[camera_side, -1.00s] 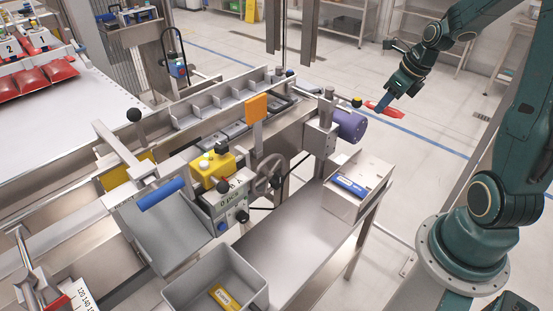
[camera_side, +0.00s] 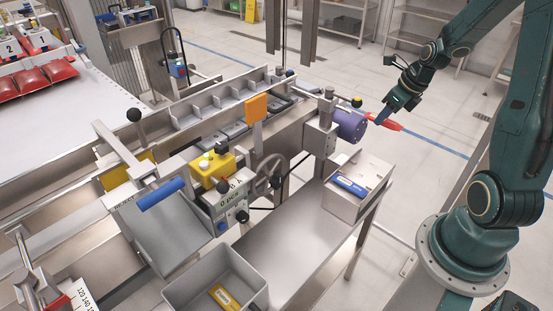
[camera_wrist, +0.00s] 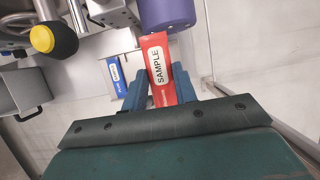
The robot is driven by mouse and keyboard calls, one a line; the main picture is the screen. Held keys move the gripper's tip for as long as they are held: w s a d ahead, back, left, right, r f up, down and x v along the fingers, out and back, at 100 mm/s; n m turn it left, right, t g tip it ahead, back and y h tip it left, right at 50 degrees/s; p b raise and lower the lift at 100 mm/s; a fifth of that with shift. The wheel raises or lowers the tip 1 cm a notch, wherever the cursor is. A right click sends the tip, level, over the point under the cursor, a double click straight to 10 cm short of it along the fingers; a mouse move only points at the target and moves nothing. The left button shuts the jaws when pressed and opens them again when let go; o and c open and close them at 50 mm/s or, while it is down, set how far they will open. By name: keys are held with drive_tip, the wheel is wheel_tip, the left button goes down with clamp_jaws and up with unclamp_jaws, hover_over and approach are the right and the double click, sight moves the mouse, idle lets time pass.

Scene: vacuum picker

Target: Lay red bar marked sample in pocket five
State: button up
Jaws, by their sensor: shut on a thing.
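My gripper (camera_side: 382,117) is shut on the red bar (camera_side: 391,125) and holds it in the air, just right of the purple cylinder in the side view. In the wrist view the red bar (camera_wrist: 160,88) sits between the two blue fingers of my gripper (camera_wrist: 160,90). Its white label reads SAMPLE and faces the camera. A row of grey pockets (camera_side: 214,101) runs along the machine, left of my gripper in the side view. No pocket numbers are legible, so I cannot tell which is five.
The purple cylinder (camera_side: 350,125) stands close to the bar. A grey bin (camera_side: 181,293) holds a yellow bar (camera_side: 224,298). An orange plate (camera_side: 256,107) rises in front of the pockets.

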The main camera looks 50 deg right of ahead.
sight(398, 130)
wheel_tip(398, 130, down, 10)
idle(0.5)
drive_tip(key=shift+f, duration=0.15)
drive_tip(key=shift+f, duration=2.05)
drive_tip(key=shift+f, duration=0.2)
drive_tip(key=o, duration=1)
drive_tip(key=shift+f, duration=0.1)
drive_tip(key=shift+o, duration=0.2)
drive_tip(key=shift+r, duration=0.2)
drive_tip(key=shift+v, duration=6.85)
drive_tip(key=shift+w+a+r, duration=0.1)
drive_tip(key=shift+w+a, duration=0.1)
